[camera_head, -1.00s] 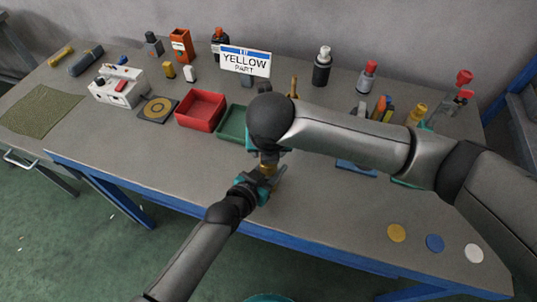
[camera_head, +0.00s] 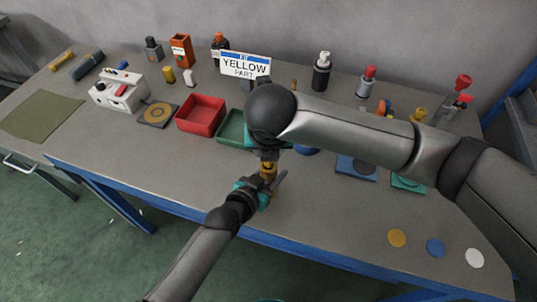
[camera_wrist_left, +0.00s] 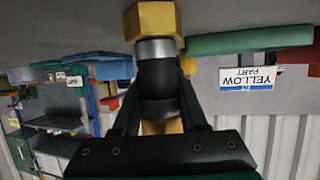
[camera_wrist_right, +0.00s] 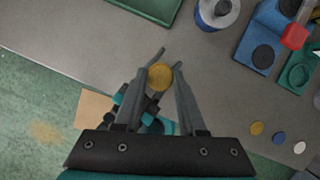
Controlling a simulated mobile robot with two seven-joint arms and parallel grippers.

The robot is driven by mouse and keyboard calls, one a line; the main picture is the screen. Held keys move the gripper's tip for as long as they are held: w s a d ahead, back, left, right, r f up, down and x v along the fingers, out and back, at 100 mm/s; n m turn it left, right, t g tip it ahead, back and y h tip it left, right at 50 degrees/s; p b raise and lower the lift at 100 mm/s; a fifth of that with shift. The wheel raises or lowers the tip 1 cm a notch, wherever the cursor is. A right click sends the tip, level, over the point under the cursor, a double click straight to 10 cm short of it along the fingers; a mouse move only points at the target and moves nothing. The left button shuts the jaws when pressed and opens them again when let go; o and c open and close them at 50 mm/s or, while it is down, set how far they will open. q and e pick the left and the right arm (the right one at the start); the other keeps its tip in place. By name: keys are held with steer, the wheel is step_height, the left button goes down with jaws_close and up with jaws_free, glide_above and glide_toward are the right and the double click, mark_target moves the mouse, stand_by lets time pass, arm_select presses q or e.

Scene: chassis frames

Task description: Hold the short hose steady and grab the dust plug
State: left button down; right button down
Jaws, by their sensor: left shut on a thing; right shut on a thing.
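The short hose (camera_wrist_left: 158,78) is a black piece with a silver collar and a brass-yellow hex end (camera_wrist_left: 152,20). My left gripper (camera_head: 264,186) is shut on it and holds it above the bench's front part. A round yellow piece, apparently the dust plug (camera_wrist_right: 159,77), sits between the fingertips of my right gripper (camera_wrist_right: 162,72), which is shut on it. In the head view, yellow (camera_head: 267,172) shows between the two grippers, the right one above the left. My right forearm hides much of the right gripper there. Whether plug and hose touch cannot be told.
A red tray (camera_head: 201,97) and a green tray (camera_head: 232,128) stand behind the grippers. A "YELLOW PART" sign (camera_head: 245,64) is farther back. Blue (camera_head: 357,173) and teal (camera_head: 408,187) holders are at right. Coloured discs (camera_head: 397,238) lie near the front edge.

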arm_select(q)
steer(key=shift+r, duration=0.1)
arm_select(e)
step_height(320, 180, up, 8)
steer(key=shift+f, duration=0.1)
arm_select(q)
steer(key=shift+c, duration=1.8)
jaws_free()
steer(key=v, duration=1.2)
